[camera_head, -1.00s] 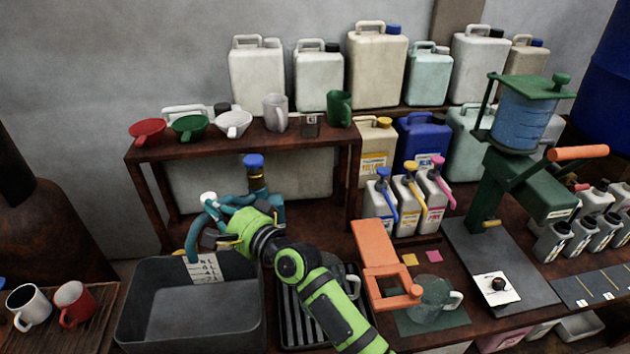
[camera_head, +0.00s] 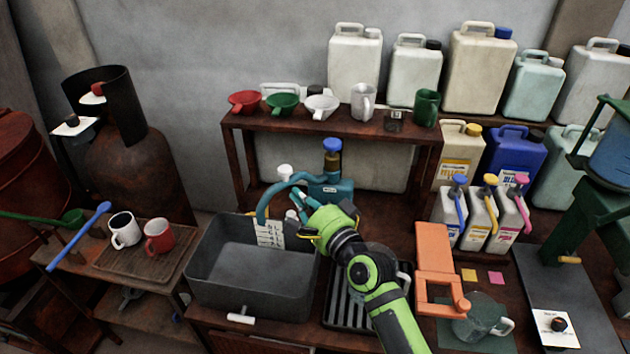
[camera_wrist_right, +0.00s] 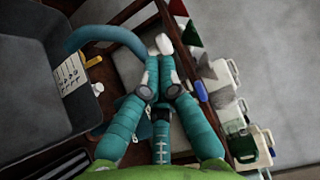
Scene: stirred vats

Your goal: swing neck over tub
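The teal curved neck (camera_head: 289,180) arches from a blue-capped fitting (camera_head: 331,165) on the bench. Its free end hangs at the far rim of the grey tub (camera_head: 253,295), beside a marked white card (camera_head: 269,234). My right gripper (camera_head: 297,198) is at the neck, right of that end. In the right wrist view the neck (camera_wrist_right: 100,33) passes by the fingertips of the right gripper (camera_wrist_right: 161,62). The fingers are close together, with a white piece (camera_wrist_right: 163,43) just beyond; whether they grip the neck is unclear. My left gripper is out of view.
A shelf (camera_head: 231,150) with cups and funnels stands behind the neck. A black drain rack (camera_head: 343,308) lies right of the tub. An orange press (camera_head: 435,250) and a glass jug (camera_head: 477,318) are farther right. Mugs (camera_head: 124,230) sit at the left.

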